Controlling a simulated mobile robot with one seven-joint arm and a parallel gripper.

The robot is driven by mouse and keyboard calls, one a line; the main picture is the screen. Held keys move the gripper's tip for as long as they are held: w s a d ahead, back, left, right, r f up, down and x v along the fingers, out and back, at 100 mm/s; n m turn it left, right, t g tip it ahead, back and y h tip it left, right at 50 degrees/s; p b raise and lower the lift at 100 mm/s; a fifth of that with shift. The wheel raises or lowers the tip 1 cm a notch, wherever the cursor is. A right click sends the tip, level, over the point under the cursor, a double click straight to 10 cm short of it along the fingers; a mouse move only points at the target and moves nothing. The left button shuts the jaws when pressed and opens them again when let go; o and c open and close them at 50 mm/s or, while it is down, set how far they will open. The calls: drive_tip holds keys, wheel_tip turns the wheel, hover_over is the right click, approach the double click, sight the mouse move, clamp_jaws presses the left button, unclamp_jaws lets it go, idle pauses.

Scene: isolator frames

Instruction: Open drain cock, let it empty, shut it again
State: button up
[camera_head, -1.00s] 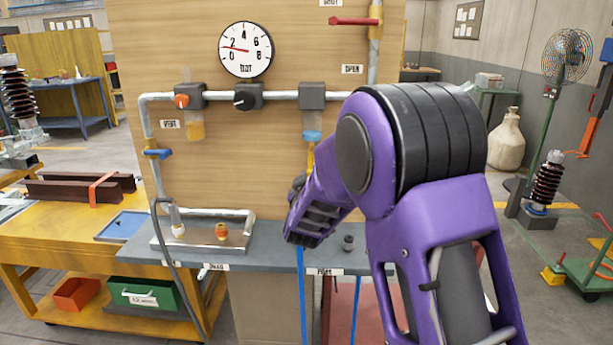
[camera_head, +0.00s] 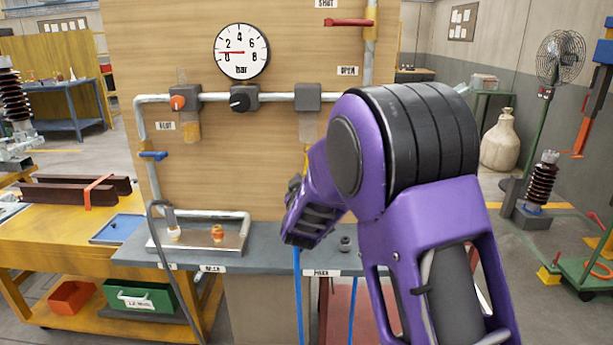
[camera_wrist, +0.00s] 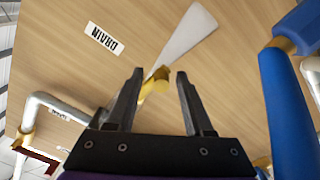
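In the wrist view, my gripper (camera_wrist: 155,92) is open, with its two dark fingers apart. A yellow brass cock (camera_wrist: 158,80) shows between and just beyond the fingertips; I cannot tell whether they touch it. A pale tapered lever (camera_wrist: 188,35) slants up and right from it. My purple arm hides the cock and most of my gripper there.
A blue tube (camera_wrist: 285,110) with a brass joint stands close on the right in the wrist view. The panel (camera_head: 275,165) also carries a pressure gauge (camera_head: 242,52), a red lever (camera_head: 348,22) and a blue-handled valve (camera_head: 153,155). A grey shelf (camera_head: 260,260) lies below.

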drive_tip(key=shift+f, duration=0.1)
drive_tip(key=s, duration=1.7)
drive_tip(key=shift+s+a, duration=0.25)
